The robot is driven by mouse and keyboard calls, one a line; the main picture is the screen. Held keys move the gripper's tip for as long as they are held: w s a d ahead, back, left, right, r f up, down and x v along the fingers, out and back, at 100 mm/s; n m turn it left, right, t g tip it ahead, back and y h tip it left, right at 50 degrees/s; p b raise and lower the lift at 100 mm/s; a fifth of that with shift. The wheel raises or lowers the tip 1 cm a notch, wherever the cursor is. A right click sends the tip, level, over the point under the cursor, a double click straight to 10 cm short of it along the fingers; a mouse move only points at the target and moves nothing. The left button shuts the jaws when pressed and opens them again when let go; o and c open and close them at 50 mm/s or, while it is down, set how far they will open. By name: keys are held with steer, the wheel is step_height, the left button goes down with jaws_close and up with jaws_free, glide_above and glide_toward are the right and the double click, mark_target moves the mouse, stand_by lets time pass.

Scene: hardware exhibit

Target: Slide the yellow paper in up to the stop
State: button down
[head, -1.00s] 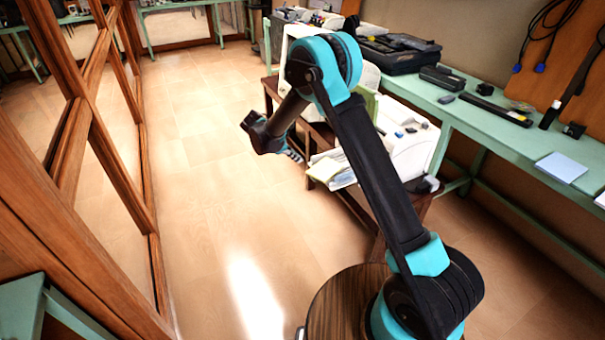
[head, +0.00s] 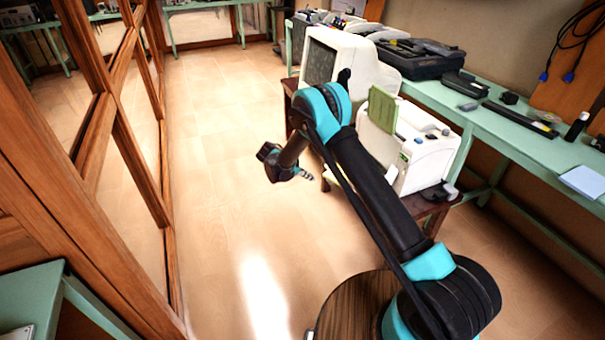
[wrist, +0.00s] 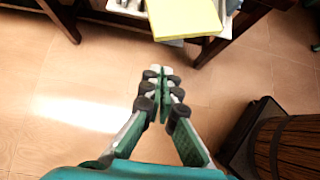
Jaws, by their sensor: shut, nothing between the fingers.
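A white printer (head: 412,158) stands on a dark wooden stand, with a yellow-green sheet (head: 383,110) upright at its back. In the wrist view a flat yellow paper (wrist: 186,16) lies at the top, its near edge toward my gripper, over a white tray part. My gripper (wrist: 161,72) is shut and empty, with its fingertips short of the yellow paper's near edge in the picture. In the head view my gripper (head: 308,176) hangs over the floor left of the printer. My arm hides the printer's lower front.
An old monitor (head: 345,65) stands behind the printer. A green bench (head: 500,125) with a black case (head: 415,58) and small tools runs along the right wall. Wood-framed panes (head: 110,120) line the left. The tiled floor (head: 215,180) between is clear.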

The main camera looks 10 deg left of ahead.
steer(key=shift+w+d+f, duration=0.1)
steer(key=shift+w+d, duration=0.5)
steer(key=shift+d, duration=0.3)
steer(key=shift+w+d, duration=0.6)
steer(key=shift+d, duration=0.3)
steer(key=w+d, duration=0.2)
steer(key=d, duration=0.1)
steer(key=w+d, duration=0.3)
steer(key=d, duration=0.1)
steer(key=w+d, duration=0.2)
steer(key=d, duration=0.2)
steer(key=shift+w, duration=0.25)
